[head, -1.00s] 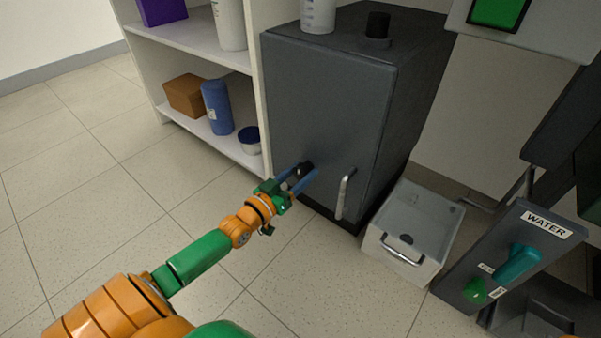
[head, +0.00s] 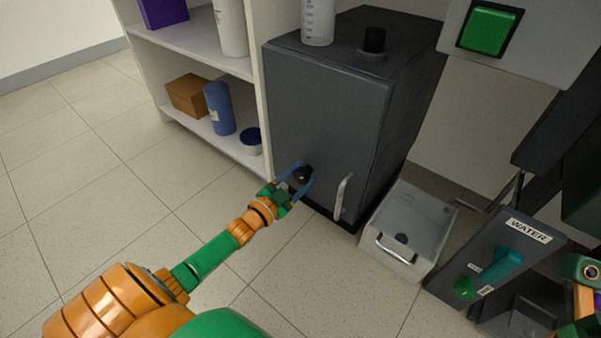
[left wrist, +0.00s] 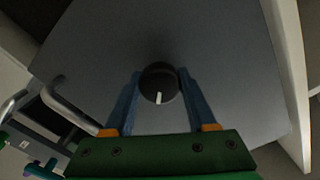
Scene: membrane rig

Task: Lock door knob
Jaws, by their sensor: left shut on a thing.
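The black door knob (head: 303,174) is on the lower front of the grey cabinet door (head: 325,125). In the left wrist view the round knob (left wrist: 158,84) carries a white mark that points down toward my gripper. My left gripper (head: 297,177) has its blue fingers on both sides of the knob and is shut on it. The fingertips also show around the knob in the left wrist view (left wrist: 158,92). Part of my right arm shows at the right edge of the head view, but its fingers are not clear.
A silver door handle (head: 342,197) stands out right of the knob. A grey bin (head: 408,225) sits on the floor beside the cabinet. A WATER panel (head: 495,250) with a teal lever is farther right. An open white shelf (head: 190,45) stands at the left.

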